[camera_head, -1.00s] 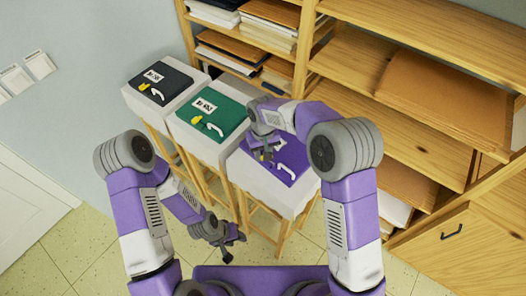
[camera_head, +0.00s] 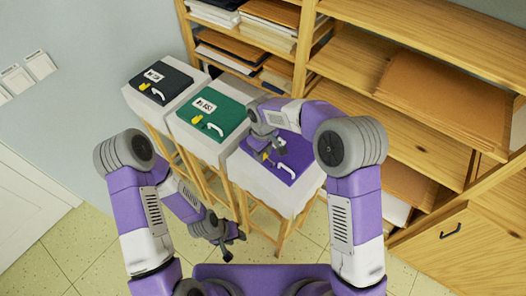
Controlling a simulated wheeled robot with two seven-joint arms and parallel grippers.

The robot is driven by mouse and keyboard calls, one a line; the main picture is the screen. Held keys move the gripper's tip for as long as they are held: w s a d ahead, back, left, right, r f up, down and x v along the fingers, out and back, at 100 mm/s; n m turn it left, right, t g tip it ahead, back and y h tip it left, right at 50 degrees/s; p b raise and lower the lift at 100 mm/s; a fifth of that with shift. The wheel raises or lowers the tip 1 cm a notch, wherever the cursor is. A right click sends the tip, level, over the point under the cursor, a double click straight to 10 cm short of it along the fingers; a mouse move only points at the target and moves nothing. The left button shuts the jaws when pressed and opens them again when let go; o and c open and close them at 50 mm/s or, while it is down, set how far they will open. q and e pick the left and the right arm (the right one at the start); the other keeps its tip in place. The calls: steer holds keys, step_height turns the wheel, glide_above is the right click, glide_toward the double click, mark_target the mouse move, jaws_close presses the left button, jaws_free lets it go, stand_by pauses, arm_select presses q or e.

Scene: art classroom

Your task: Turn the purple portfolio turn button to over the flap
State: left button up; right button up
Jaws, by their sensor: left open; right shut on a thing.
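The purple portfolio (camera_head: 297,151) lies flat on a white-topped stand at the right of a row of three. A white handle (camera_head: 286,171) shows near its front edge. Its yellow turn button (camera_head: 265,156) shows only in part beside my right gripper (camera_head: 267,153), which is shut on it. The button's exact angle is hard to tell behind the fingers. My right arm reaches over the portfolio and hides its back left part. My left gripper (camera_head: 229,246) is open and empty, low in front of the stands and apart from the portfolio.
A green portfolio (camera_head: 215,112) and a dark portfolio (camera_head: 170,79) lie on stands to the left, each with a yellow button and white handle. A wooden shelf (camera_head: 410,130) with folders stands close behind and right. The floor at the left is clear.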

steer(key=o, duration=1.1)
steer(key=shift+c, duration=0.2)
step_height(320, 180, up, 8)
steer(key=shift+f, duration=0.15)
